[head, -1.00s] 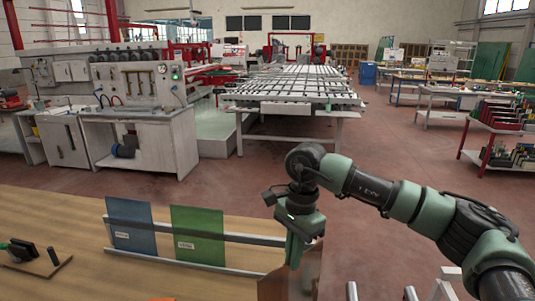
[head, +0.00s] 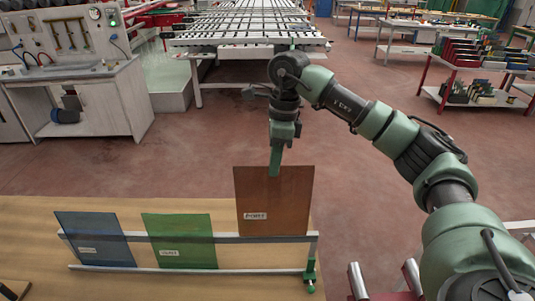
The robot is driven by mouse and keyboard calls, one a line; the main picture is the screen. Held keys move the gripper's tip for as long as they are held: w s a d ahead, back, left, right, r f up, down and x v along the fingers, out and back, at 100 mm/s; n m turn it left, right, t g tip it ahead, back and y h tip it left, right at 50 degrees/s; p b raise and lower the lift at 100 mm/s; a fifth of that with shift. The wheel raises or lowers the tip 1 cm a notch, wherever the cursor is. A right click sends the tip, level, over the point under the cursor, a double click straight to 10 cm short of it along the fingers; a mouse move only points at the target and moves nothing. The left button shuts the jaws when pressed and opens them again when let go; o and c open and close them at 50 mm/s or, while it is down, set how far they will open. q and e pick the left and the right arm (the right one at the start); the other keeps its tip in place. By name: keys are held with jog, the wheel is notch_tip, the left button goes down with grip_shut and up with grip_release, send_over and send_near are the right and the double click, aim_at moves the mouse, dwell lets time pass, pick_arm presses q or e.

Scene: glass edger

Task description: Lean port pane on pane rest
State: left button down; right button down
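The port pane (head: 285,200) is a brown, see-through sheet with a white label. My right gripper (head: 274,168) is shut on its top edge, and the pane hangs upright. A blue pane (head: 94,236) and a green pane (head: 180,238) lean on the rest further left. My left gripper is not in view.
A small green fitting (head: 310,273) is at the right end of the rest.

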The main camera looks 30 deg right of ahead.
jog(key=shift+s+r, duration=0.15)
jog(key=shift+s, duration=0.15)
jog(key=shift+w+f+b, duration=0.15)
jog(key=shift+f+b, duration=0.35)
jog(key=shift+f, duration=0.1)
jog(key=b, duration=0.4)
send_over(274, 214)
jog(key=shift+w+d+f, duration=0.15)
jog(key=shift+f, duration=1.1)
jog(key=shift+w+d+f, duration=0.1)
jog(key=shift+w+f, duration=0.05)
jog(key=shift+f, duration=1.05)
jog(key=shift+s+a+f+b, duration=0.1)
jog(key=shift+s+f+b, duration=0.05)
jog(key=shift+f+b, duration=2)
jog(key=shift+s+a+f+b, duration=0.15)
jog(key=shift+f+b, duration=1.2)
jog(key=shift+f, duration=1.45)
jog(key=shift+f+b, duration=0.4)
jog(key=shift+f, duration=0.1)
jog(key=c, duration=1.5)
grip_release()
jog(key=shift+c, duration=0.2)
jog(key=shift+s, duration=0.1)
jog(key=shift+f, duration=0.1)
